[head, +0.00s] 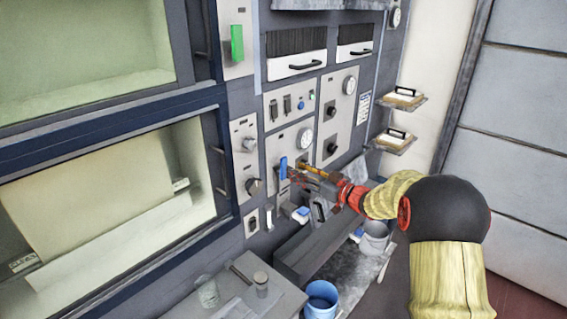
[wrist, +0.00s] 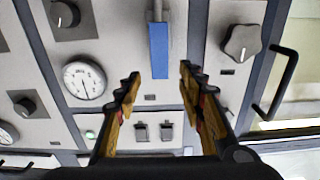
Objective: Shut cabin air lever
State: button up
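A lever with a blue handle (head: 283,168) is on a grey control panel; no label naming it as the cabin air lever is readable. In the wrist view the blue handle (wrist: 158,50) hangs from a grey shaft, its end in line with the gap between my fingertips. My gripper (head: 293,174) is open, just right of the handle in the head view. In the wrist view the fingers of my gripper (wrist: 160,76) are spread, with no clear contact on the handle. I cannot tell how deep the handle sits between them.
A green-handled lever (head: 237,43) is on the upper panel. Knobs (head: 253,186) and a round gauge (head: 304,138) are near the blue lever. A dark ledge (head: 320,245) and a blue bucket (head: 321,298) are below. An oven door handle (head: 219,170) stands out at left.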

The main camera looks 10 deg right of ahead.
aim_at(285, 164)
jog(key=x, duration=0.7)
jog(key=shift+w+a+b, duration=0.1)
jog(key=shift+b, duration=0.25)
jog(key=shift+c, duration=0.2)
grip_shut()
dwell(0.4)
